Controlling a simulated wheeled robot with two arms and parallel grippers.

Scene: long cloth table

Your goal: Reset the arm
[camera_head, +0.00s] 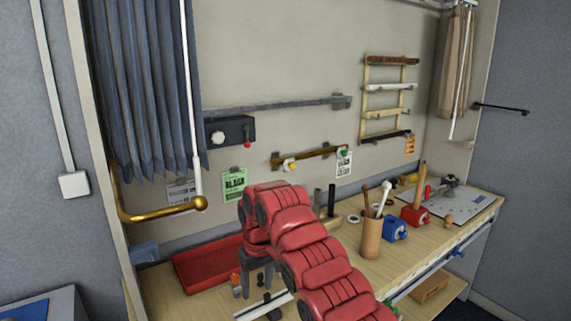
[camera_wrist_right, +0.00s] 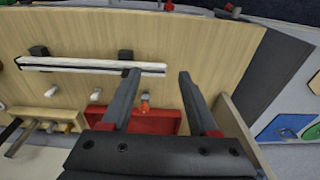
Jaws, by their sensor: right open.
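My right arm is red and reaches in from the bottom of the head view. Its dark right gripper (camera_head: 257,288) hangs down over the left part of the wooden bench, in front of the red tray (camera_head: 197,268). In the right wrist view, the right gripper (camera_wrist_right: 158,75) has its two dark fingers spread apart with nothing held between them. The red tray also shows behind the fingers in that view (camera_wrist_right: 160,122). A white bar on black mounts (camera_wrist_right: 70,64) runs beside the left finger; I cannot tell whether they touch. My left gripper is not in view.
A wooden pen cup (camera_head: 371,238), a blue block (camera_head: 395,229) and a red block (camera_head: 413,215) stand right of my arm. A brass rail (camera_head: 160,214) and a blue curtain (camera_head: 140,80) are at the left. The air above the bench is mostly clear.

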